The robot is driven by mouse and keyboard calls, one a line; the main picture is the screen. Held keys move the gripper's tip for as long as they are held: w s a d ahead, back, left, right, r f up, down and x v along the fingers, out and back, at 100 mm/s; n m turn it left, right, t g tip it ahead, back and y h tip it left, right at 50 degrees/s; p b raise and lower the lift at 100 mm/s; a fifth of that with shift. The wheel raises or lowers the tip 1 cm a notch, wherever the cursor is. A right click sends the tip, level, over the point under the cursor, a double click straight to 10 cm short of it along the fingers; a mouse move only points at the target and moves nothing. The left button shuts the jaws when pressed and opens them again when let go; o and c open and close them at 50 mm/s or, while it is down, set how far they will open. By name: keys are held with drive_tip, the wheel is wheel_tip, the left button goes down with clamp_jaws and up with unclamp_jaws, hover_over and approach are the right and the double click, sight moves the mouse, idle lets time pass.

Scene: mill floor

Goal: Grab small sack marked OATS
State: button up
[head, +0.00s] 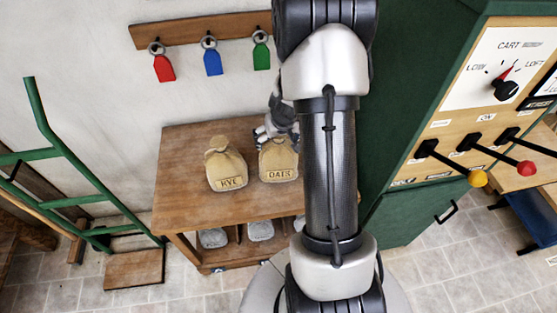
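The small tan sack marked OATS (279,166) stands on the wooden table, its label facing me. My gripper (274,138) is at the top of this sack, over its neck. The sack's tied top is hidden behind the gripper and my arm covers the area to its right. The fingers are small and dark here, and I cannot tell whether they are closed on the sack. A similar sack marked RYE (226,168) stands just to the left, apart from the gripper.
The wooden table (180,150) has grey objects on its lower shelf. Red (164,68), blue (213,62) and green (261,56) tags hang on the wall behind. A green hand truck (60,150) stands left. A green cabinet (410,100) with levers stands right.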

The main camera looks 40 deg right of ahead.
drive_tip(key=shift+a, duration=0.1)
drive_tip(key=c, duration=1.7)
drive_tip(key=shift+c, duration=0.6)
drive_tip(key=shift+r, duration=0.15)
